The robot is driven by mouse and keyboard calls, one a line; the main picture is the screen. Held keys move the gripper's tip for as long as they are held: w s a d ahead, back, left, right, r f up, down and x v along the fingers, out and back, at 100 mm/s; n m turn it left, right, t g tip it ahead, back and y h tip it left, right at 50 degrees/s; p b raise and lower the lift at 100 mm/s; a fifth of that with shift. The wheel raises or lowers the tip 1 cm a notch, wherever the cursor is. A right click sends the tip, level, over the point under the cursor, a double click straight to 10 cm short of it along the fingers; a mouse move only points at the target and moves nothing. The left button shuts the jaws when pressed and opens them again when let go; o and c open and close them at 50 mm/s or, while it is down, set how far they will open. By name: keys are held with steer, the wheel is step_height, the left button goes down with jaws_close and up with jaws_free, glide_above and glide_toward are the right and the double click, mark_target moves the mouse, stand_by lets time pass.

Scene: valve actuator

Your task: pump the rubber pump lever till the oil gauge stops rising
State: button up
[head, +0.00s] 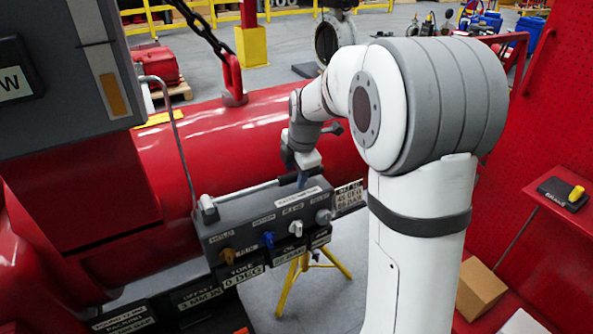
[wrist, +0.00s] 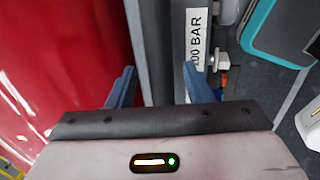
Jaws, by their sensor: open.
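The pump lever (head: 245,191) is a metal rod with a dark grip at its right end. It lies raised and slanted along the top of a grey valve block (head: 243,215). My gripper (head: 303,180) is at the lever's grip end, pointing down, with blue fingers. In the wrist view my gripper (wrist: 160,88) is open, its fingers on either side of a dark grey strip. I cannot tell whether they touch the grip. An upright gauge (head: 115,92) with an orange column, seemingly the oil gauge, is on the grey cabinet at upper left.
Orange, blue and white knobs (head: 268,239) are on the block's front. A large red cylinder (head: 250,135) lies behind it. A bent metal rod (head: 170,120) rises at left. Yellow tripod legs (head: 290,285) stand below. A red panel (head: 555,130) stands at right.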

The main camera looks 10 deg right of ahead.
steer(key=shift+f, duration=0.25)
jaws_close()
stand_by(0.3)
steer(key=shift+r, duration=0.1)
